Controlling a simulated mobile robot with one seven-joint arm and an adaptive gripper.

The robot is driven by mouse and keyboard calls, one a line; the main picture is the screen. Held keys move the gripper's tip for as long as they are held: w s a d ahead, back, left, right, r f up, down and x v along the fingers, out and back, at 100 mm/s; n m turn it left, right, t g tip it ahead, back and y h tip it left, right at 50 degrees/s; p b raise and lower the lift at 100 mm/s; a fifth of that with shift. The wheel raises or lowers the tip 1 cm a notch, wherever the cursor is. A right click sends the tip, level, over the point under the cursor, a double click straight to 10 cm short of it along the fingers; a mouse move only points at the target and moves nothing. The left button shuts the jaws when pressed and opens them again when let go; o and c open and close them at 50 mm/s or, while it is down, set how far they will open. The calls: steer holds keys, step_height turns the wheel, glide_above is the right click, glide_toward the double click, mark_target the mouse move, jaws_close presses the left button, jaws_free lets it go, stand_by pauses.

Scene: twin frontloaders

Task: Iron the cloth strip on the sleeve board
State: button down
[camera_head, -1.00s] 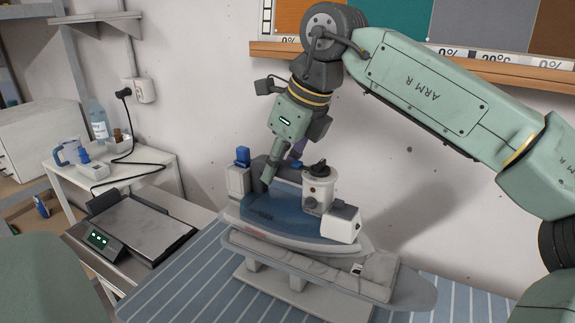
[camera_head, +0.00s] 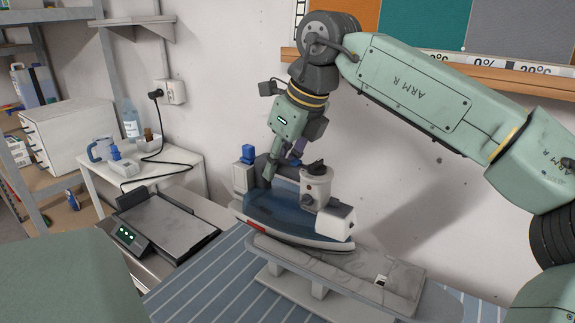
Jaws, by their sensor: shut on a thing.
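My gripper (camera_head: 278,168) is shut on the dark handle of the iron, and the fingers partly hide the handle. The iron (camera_head: 280,220) has a blue-grey body, a pale soleplate and white fittings with a dark knob. It is over the left end of the sleeve board (camera_head: 440,297). The pale grey cloth strip (camera_head: 345,272) lies along the board; its right part is uncovered, with a small white and dark tag (camera_head: 381,280). The iron hides the strip's left rear part. I cannot tell whether the soleplate touches the cloth.
The sleeve board stands on a blue striped surface (camera_head: 215,285). A flat grey plate device with green lights (camera_head: 175,240) is at the left. A white side table (camera_head: 165,175) holds a bottle and a blue jug, with a black cable to a wall socket. A wall is close behind.

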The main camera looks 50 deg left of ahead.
mark_target(259, 153)
steer(key=shift+s+a, duration=0.25)
steer(key=shift+a, duration=0.55)
steer(key=shift+s+a, duration=0.2)
steer(key=shift+a, duration=0.55)
steer(key=shift+s+a, duration=0.25)
steer(key=shift+a, duration=0.55)
steer(key=shift+r, duration=0.1)
steer(key=shift+r, duration=1.95)
